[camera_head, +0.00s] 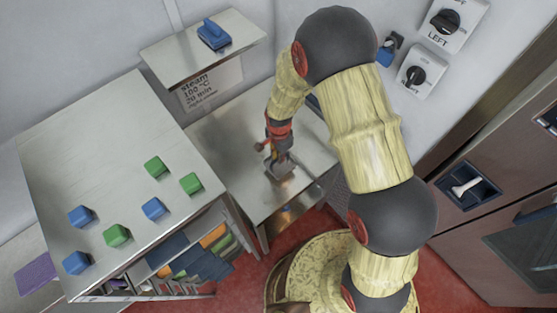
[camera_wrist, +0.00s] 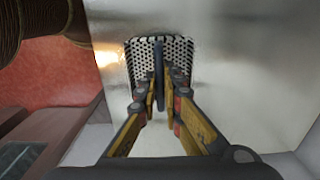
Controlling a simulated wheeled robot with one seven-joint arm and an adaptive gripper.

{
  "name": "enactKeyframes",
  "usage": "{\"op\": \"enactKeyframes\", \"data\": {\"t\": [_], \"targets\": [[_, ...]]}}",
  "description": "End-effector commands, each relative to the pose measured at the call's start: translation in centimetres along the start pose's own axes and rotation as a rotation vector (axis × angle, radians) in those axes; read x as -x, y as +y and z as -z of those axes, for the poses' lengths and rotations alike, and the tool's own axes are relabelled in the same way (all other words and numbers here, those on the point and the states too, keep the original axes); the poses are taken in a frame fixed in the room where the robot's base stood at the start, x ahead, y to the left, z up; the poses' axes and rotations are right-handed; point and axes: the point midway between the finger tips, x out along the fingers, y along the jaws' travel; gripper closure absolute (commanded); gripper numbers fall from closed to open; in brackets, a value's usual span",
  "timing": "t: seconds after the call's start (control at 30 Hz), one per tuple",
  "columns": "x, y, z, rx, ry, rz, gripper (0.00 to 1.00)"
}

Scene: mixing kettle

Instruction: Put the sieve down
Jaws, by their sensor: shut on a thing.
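My gripper (camera_head: 276,154) is over the low metal table (camera_head: 225,129) in the head view. In the wrist view my gripper (camera_wrist: 160,88) is shut on the thin upright handle of the sieve (camera_wrist: 182,48). The sieve is a perforated metal basket with dark holes. It shows below the fingertips, over the bare metal surface. In the head view the sieve (camera_head: 283,170) is small and partly hidden by my gripper. I cannot tell whether its base touches the table.
A metal cabinet top (camera_head: 95,135) at left carries several blue and green blocks. A wall shelf (camera_head: 190,50) holds a blue object (camera_head: 213,34). Rotary switches (camera_head: 415,77) are on the wall at upper right. Bare tabletop lies left of the sieve.

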Motion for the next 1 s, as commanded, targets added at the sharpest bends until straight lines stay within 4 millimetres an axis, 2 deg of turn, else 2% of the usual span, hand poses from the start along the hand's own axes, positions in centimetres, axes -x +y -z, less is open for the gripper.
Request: {"op": "enactKeyframes", "data": {"t": [0.3,0.67,0.7,1.0], "targets": [[-3.3,-0.3,-0.1,0.0,0.0,-0.001,1.0],[-3.8,-0.3,0.0,0.0,0.0,0.001,1.0],[-3.7,-0.3,-0.1,0.0,0.0,0.0,0.9],[-3.6,-0.3,0.0,0.0,0.0,0.0,0.74]]}}
